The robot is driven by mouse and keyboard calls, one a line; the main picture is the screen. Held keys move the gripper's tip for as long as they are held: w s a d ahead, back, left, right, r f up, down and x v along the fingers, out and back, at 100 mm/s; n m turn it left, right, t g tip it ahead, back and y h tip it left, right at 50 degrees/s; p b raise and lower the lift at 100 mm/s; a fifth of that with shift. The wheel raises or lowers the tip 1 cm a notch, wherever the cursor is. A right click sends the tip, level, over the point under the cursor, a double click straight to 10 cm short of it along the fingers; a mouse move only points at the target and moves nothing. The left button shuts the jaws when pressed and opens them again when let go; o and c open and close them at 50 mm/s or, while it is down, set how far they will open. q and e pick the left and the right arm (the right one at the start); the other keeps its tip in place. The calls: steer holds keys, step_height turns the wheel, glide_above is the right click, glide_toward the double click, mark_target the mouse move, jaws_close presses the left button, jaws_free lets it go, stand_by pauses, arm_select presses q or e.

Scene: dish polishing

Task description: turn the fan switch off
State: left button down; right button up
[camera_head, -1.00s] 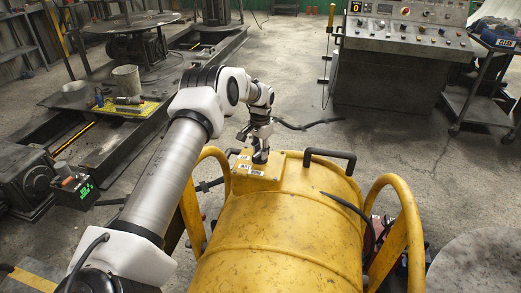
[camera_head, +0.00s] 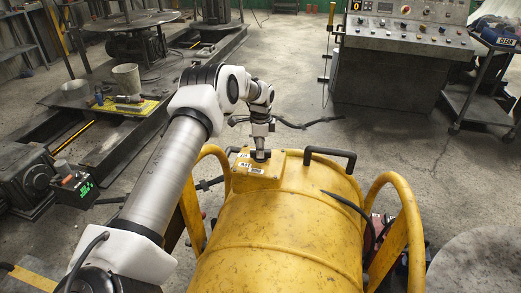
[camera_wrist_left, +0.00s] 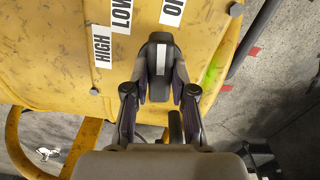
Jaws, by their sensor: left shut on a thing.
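The fan switch is a black knob (camera_wrist_left: 160,68) with a white stripe, on a yellow box (camera_head: 270,171) atop the yellow drum-shaped fan (camera_head: 285,225). My left gripper (camera_head: 261,152) points down at it. In the left wrist view the fingers of this gripper (camera_wrist_left: 161,84) are shut on the knob, one on each side. The stripe points up the picture, toward a label starting with "O" (camera_wrist_left: 172,12), cut off by the edge. The labels "LOW" (camera_wrist_left: 122,15) and "HIGH" (camera_wrist_left: 102,45) lie to the left. My right gripper is out of view.
A black handle (camera_head: 330,155) stands right of the switch box. Yellow tube hoops (camera_head: 408,235) flank the drum. A control console (camera_head: 400,50) and a cart (camera_head: 485,85) stand behind at right.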

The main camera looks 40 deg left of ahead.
arm_select(q)
steer(key=shift+m, duration=1)
steer(key=c, duration=1)
jaws_free()
steer(key=shift+f, duration=0.1)
steer(key=shift+o, duration=0.2)
step_height(320, 180, up, 12)
